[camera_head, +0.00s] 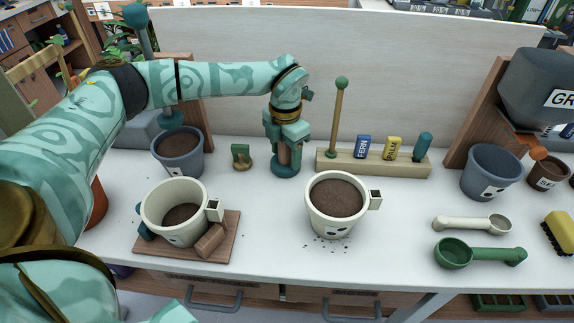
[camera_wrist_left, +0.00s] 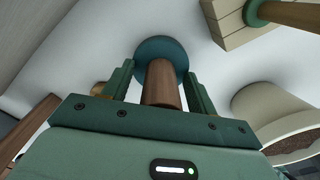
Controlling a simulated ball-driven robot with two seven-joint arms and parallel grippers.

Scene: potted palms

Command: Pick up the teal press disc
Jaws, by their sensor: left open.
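The teal press disc (camera_head: 286,170) stands on the white table below my left gripper, its wooden handle pointing up. The left wrist view shows the teal disc (camera_wrist_left: 165,48) and its brown handle (camera_wrist_left: 161,84). My left gripper (camera_head: 287,149) points down over it with open jaws. In the left wrist view, the fingers (camera_wrist_left: 160,78) stand on either side of the handle, with a gap showing at each side. In the head view, the gripper hides most of the handle. My right gripper is not in view.
A soil-filled cream pot (camera_head: 336,203) stands just right, in front of the disc. Behind it is a wooden rack (camera_head: 375,165) with a tall green-knobbed stick. A green stand (camera_head: 241,156) is left. Another cream pot (camera_head: 158,205) sits on a board (camera_head: 222,250). Scoops (camera_head: 480,253) lie right.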

